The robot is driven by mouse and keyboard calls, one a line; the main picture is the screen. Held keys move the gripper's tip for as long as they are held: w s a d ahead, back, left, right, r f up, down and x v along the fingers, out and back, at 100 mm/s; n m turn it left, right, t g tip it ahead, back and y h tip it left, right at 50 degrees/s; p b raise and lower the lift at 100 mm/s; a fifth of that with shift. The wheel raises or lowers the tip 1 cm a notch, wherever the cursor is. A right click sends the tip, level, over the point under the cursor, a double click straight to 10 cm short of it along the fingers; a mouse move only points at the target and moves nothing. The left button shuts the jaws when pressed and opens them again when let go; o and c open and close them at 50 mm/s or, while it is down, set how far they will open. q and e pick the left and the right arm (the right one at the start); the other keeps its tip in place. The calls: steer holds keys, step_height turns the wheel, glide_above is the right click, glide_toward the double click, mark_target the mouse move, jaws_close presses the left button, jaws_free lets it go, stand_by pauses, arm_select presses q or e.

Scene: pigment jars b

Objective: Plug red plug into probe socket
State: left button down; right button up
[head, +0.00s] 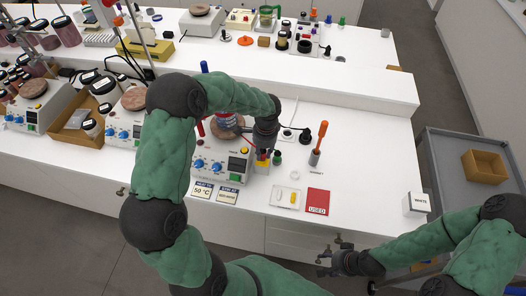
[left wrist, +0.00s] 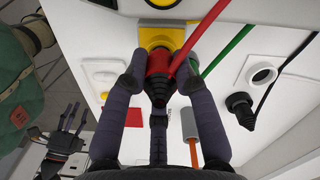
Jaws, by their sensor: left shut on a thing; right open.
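My left gripper (head: 264,150) is shut on the red plug (left wrist: 158,62), a red body with a black ribbed end and a red cable (left wrist: 205,32). The plug also shows in small part in the head view, mostly hidden by the gripper. A yellow socket (left wrist: 148,36) lies directly beyond the plug in the left wrist view; the same yellow piece (head: 262,163) is just below the gripper beside the hotplate. Whether the plug's tip is inside the socket is hidden. My right gripper (head: 335,257) is open and empty, off the table's front edge.
The hotplate unit (head: 212,165) with blue knobs stands just left. A green plug (head: 277,158) and a black plug (left wrist: 241,108) are close by. An orange-handled tool (head: 319,143) stands to the right. A white tray (head: 285,197) and red card (head: 317,202) lie in front.

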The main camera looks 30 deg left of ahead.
arm_select(q)
steer(key=shift+f, duration=0.25)
steer(key=c, duration=0.9)
jaws_free()
steer(key=r, duration=1.2)
steer(key=shift+w+d, duration=0.25)
steer(key=shift+d, duration=0.05)
